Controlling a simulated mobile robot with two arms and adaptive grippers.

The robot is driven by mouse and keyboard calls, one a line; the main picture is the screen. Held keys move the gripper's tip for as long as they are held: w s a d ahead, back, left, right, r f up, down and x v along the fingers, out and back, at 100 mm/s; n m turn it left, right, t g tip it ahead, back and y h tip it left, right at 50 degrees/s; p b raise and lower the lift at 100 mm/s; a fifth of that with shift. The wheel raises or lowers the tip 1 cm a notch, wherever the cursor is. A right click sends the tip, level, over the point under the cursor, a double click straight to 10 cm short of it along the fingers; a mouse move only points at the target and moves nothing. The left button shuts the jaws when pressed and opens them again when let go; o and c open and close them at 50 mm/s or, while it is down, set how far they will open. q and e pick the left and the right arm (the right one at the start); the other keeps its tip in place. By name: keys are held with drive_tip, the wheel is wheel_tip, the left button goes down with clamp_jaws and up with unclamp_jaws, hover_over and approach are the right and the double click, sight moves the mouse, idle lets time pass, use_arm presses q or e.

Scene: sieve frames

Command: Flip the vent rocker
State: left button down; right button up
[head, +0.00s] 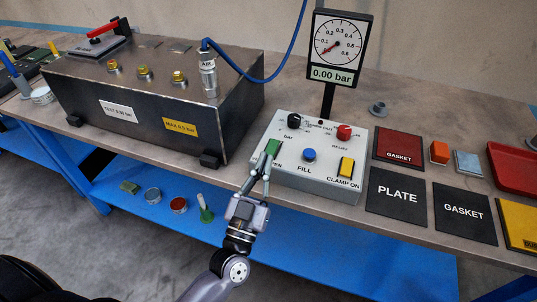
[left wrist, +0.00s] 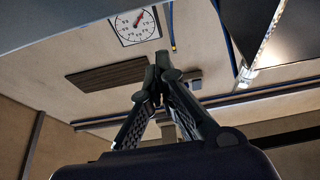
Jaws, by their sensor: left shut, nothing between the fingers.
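The vent rocker is a green switch (head: 273,146) at the left of the light grey control box (head: 318,128). A label ending in "PEN" shows beside it, partly hidden by my fingers. My left gripper (head: 266,165) comes up from below, its fingertips at the rocker's lower edge. I cannot tell whether they touch it. In the left wrist view the left gripper's fingertips (left wrist: 165,66) meet with nothing between them; the rocker is not seen there. My right gripper is in neither view.
The box also carries a blue FILL button (head: 309,155), a yellow CLAMP ON rocker (head: 346,167), a red knob (head: 344,132) and a black knob (head: 294,121). A gauge (head: 338,46) reading 0.00 bar stands behind. A dark metal chamber (head: 140,112) stands left.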

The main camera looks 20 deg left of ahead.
use_arm(q)
drive_tip(key=f+b+v, duration=0.1)
drive_tip(key=v, duration=0.5)
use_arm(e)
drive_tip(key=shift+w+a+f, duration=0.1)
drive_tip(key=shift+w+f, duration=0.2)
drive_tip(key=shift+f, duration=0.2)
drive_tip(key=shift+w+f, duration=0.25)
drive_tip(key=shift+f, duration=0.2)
use_arm(q)
drive_tip(key=shift+a+f, duration=0.1)
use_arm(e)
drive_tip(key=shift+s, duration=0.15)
